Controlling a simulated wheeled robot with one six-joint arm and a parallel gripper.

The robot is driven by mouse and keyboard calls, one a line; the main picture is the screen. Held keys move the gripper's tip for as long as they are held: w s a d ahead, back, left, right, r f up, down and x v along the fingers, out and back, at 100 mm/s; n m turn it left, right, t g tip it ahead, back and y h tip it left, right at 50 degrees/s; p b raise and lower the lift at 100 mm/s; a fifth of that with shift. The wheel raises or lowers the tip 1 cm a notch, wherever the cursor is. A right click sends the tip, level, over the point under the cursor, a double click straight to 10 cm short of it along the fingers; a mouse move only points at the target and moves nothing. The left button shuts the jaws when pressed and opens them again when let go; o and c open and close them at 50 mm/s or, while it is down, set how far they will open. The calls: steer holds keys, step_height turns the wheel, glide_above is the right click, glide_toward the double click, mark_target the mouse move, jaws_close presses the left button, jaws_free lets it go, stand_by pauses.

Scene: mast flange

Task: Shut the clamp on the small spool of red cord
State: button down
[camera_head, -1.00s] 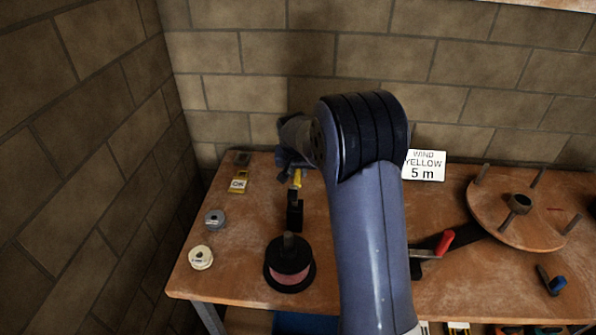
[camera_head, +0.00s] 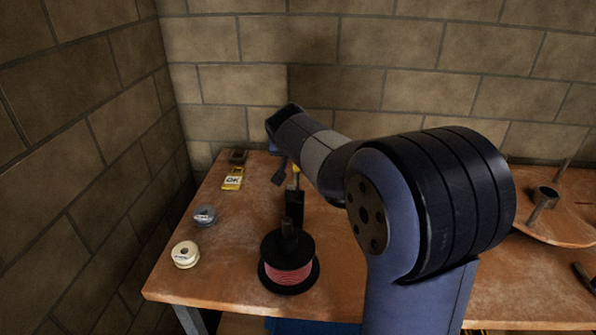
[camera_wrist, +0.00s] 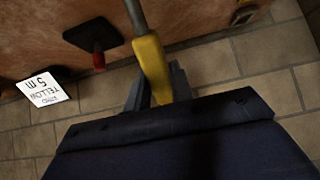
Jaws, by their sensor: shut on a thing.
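The spool of red cord (camera_head: 289,272) stands upright near the front of the bench, with dark flanges and a dark post at its top. The black clamp (camera_head: 294,205) is just behind it. Its yellow handle (camera_head: 297,170) shows partly in the head view. In the wrist view, the yellow grip (camera_wrist: 152,68) sits on a grey rod between my fingers. My gripper (camera_wrist: 157,88) is shut on this grip. In the head view my gripper (camera_head: 282,172) is partly hidden by my wrist. I cannot tell whether the clamp touches the spool.
The wooden wheel (camera_head: 550,218) is at right, partly covered by my arm. The brick wall is close behind.

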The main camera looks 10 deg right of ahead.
mark_target(296, 171)
steer(key=shift+s+a+r+t+h+b, duration=0.15)
steer(key=shift+s+t+b, duration=0.3)
steer(key=shift+b, duration=1.55)
steer(key=shift+s+a+r+t+h+b, duration=0.1)
steer(key=shift+s+t+h+b, duration=0.3)
steer(key=shift+b, duration=1.6)
steer(key=shift+s+a+r+t+y+b, duration=0.25)
steer(key=shift+t+b, duration=0.4)
steer(key=shift+b, duration=1.35)
steer(key=s+t+b, duration=0.1)
steer(key=b, duration=0.3)
steer(key=shift+r+h, duration=0.35)
steer(key=shift+h, duration=0.05)
steer(key=shift+r, duration=0.1)
steer(key=c, duration=1.2)
jaws_free()
steer(key=shift+c, duration=0.2)
steer(key=shift+s+a, duration=0.1)
steer(key=shift+s, duration=0.05)
steer(key=v, duration=1)
steer(key=shift+s+a, duration=0.1)
steer(key=shift+s, duration=0.2)
